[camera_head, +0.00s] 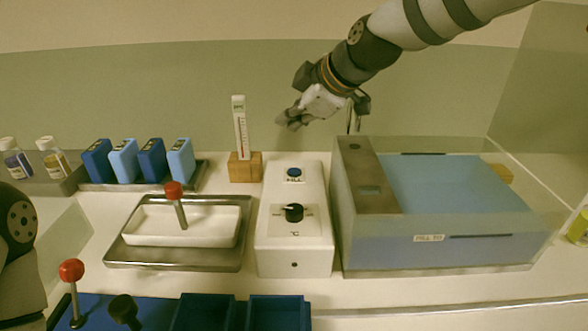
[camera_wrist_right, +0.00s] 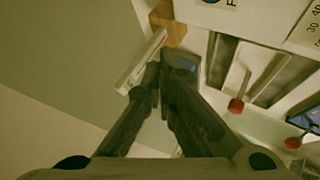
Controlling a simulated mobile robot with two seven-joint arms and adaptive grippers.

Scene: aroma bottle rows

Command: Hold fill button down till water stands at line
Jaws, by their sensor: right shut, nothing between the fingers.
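The blue round fill button (camera_head: 294,172) sits above its label on the white control box (camera_head: 268,238), with a dark knob (camera_head: 294,212) below it. My right gripper (camera_head: 288,121) is shut and empty, in the air above and behind the box, apart from the button. Its closed fingers (camera_wrist_right: 163,74) also show in the wrist view. The clear tank (camera_head: 360,252) to the right of the box holds blue water (camera_head: 455,182). A label (camera_head: 429,238) and dark line mark (camera_head: 481,236) are on its front wall; I cannot tell the exact level against the line. My left gripper is out of view.
Blue bins (camera_head: 278,312) lie in front. The air above the box is clear.

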